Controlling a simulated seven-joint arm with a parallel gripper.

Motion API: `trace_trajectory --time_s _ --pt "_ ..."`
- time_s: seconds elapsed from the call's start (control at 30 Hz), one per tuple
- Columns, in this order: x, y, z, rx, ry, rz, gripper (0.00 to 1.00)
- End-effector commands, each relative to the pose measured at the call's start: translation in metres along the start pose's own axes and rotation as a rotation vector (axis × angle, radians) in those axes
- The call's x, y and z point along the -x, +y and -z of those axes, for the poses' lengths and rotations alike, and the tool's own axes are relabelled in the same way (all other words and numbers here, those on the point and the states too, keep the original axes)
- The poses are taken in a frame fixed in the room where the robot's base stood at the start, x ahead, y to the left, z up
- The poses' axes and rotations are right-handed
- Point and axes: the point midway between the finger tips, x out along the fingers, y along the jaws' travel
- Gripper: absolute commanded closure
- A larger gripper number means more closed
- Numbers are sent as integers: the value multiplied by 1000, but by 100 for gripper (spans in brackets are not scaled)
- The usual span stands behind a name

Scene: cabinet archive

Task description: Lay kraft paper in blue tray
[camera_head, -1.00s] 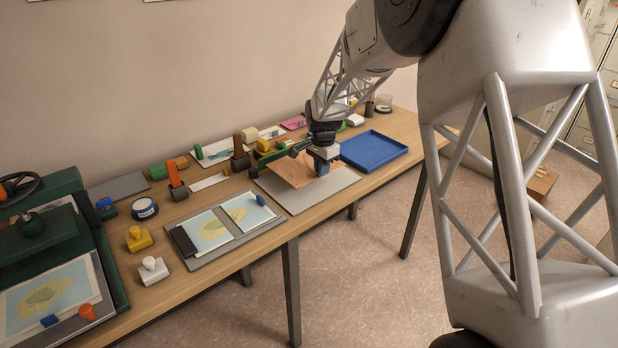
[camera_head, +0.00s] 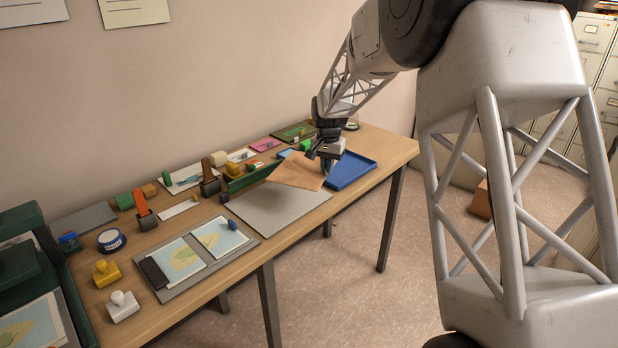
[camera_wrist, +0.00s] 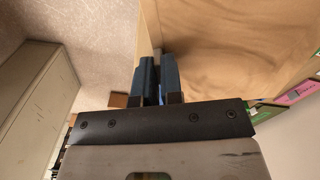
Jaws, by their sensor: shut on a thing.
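The kraft paper (camera_head: 298,172) is a tan-brown sheet, held up in the air at its right part by my gripper (camera_head: 327,168). In the wrist view the kraft paper (camera_wrist: 235,40) fills the upper right, and my gripper (camera_wrist: 157,75) has its blue fingers nearly together at the sheet's edge. The blue tray (camera_head: 362,165) lies on the table just right of my gripper, its left part hidden behind the gripper. The sheet hangs over the grey board and up to the tray's left side. I see nothing lying in the tray's visible part.
The grey board (camera_head: 270,215) lies bare in the middle of the table. Behind it stand a green box (camera_head: 248,178) and several small items. Two map sheets on a grey folder (camera_head: 205,250) lie to the left. A green press (camera_head: 20,255) stands at the far left.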

Motion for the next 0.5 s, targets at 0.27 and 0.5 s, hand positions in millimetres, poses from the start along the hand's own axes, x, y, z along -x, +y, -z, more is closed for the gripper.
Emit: trace_trajectory --time_s 0.27,0.5 --pt "26 44 32 167 0 0 100" --pt "39 70 56 245 1 0 100"
